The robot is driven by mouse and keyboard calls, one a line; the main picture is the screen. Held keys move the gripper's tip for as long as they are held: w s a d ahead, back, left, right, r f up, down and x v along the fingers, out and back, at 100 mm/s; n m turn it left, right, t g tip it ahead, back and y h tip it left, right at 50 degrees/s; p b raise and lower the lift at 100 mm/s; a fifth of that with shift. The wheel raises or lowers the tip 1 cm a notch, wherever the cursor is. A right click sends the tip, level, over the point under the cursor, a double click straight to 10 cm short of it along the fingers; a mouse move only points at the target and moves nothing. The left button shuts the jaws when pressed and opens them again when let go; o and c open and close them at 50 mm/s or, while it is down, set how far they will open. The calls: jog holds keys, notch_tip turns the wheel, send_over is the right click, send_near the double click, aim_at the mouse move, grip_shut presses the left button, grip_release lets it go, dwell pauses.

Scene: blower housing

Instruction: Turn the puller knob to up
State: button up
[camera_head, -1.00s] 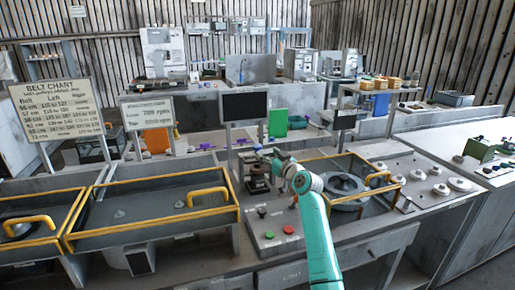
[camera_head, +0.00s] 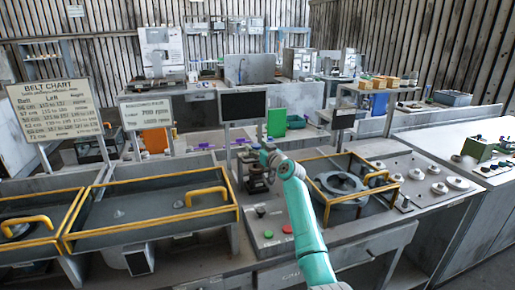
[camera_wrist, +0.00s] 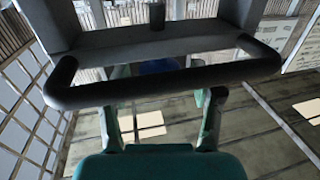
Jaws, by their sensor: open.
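The puller (camera_head: 257,183), a dark upright device, stands on the grey bench just left of my arm. My gripper (camera_head: 265,154) is at its upper part, which it partly hides. In the wrist view my gripper (camera_wrist: 161,100) has its two green fingers apart, with nothing clearly held between them. A dark bar with rounded, bent ends (camera_wrist: 165,88) crosses just beyond or between the fingers, in front of a grey frame (camera_wrist: 165,46). I cannot tell whether the bar is the puller knob, or whether the fingers touch it. The knob's position is not clear.
A green button (camera_head: 261,211) and a red button (camera_head: 287,229) sit on the panel before the puller. A yellow-railed tray (camera_head: 150,210) lies left, and a yellow-railed frame around a round housing (camera_head: 342,184) right. A dark screen (camera_head: 242,106) stands behind.

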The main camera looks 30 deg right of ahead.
jog(key=c, duration=1.1)
jog(key=shift+c, duration=0.2)
jog(key=shift+d+n+y, duration=0.15)
jog(key=shift+n+y, duration=0.25)
jog(key=shift+y, duration=0.2)
jog(key=shift+d+n+y, duration=0.1)
jog(key=shift+n+y, duration=0.4)
jog(key=shift+y, duration=0.4)
jog(key=shift+n+g+y, duration=0.7)
jog(key=shift+n+y, duration=1)
jog(key=shift+y, duration=0.9)
jog(key=shift+w+d+n+g+y, duration=0.1)
jog(key=shift+n+g+y, duration=0.5)
jog(key=shift+n+y, duration=0.4)
